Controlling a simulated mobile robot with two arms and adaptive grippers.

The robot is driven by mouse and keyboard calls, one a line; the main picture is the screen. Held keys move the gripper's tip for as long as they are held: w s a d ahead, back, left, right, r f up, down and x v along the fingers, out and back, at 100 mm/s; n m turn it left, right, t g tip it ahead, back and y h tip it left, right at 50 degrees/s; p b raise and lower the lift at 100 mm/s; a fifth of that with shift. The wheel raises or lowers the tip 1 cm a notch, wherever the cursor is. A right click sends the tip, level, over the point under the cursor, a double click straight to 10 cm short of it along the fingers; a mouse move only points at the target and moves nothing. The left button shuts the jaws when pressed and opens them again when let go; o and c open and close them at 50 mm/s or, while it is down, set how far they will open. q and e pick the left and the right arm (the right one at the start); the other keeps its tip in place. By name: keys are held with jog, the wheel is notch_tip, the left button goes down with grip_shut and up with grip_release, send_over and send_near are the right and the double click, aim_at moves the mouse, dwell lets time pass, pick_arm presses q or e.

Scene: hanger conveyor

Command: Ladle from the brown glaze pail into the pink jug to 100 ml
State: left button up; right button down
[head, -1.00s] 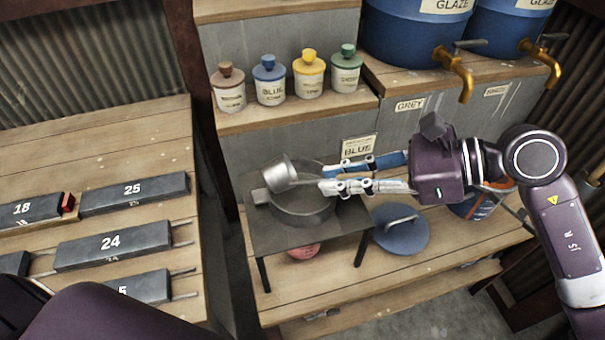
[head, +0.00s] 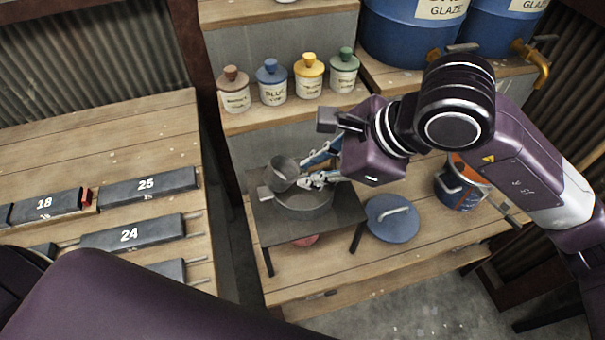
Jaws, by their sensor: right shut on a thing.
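My right gripper (head: 312,172) is shut on a grey ladle. The ladle's round cup (head: 284,168) is just left of the fingertips, with its dark inside facing up. The cup is over or just above the back of a grey round pan (head: 305,208); I cannot tell if they touch. The pan sits on a small dark stand (head: 276,230). A pinkish-red round thing (head: 306,240) is mostly hidden under the stand; I cannot tell if it is the jug. I cannot make out a brown glaze pail. My left gripper is not in view.
A blue lid (head: 392,220) lies right of the stand. A blue pail with orange (head: 458,196) is farther right. Several small jars (head: 272,88) line the shelf behind. Blue barrels (head: 400,35) with brass taps stand above. Numbered dark blocks (head: 145,188) are on the left table.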

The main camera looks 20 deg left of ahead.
jog(key=shift+s+a+r+t+h, duration=0.2)
jog(key=shift+a+r+t+h, duration=0.1)
jog(key=shift+a+h, duration=0.1)
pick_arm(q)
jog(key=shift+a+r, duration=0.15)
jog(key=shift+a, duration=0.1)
pick_arm(e)
jog(key=shift+f, duration=0.1)
jog(key=shift+d, duration=0.15)
jog(key=shift+s+a+n+t+h, duration=0.25)
jog(key=shift+a+n+t+h, duration=0.1)
jog(key=shift+h, duration=0.15)
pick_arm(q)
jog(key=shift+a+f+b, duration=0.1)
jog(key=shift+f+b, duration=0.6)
pick_arm(e)
jog(key=a+t+h, duration=0.1)
jog(key=s+a+h, duration=0.1)
jog(key=h, duration=0.1)
jog(key=shift+s+a+f+n+t, duration=0.1)
jog(key=shift+s+a+n+t, duration=0.05)
jog(key=shift+a+n+t, duration=0.15)
jog(key=shift+d, duration=0.2)
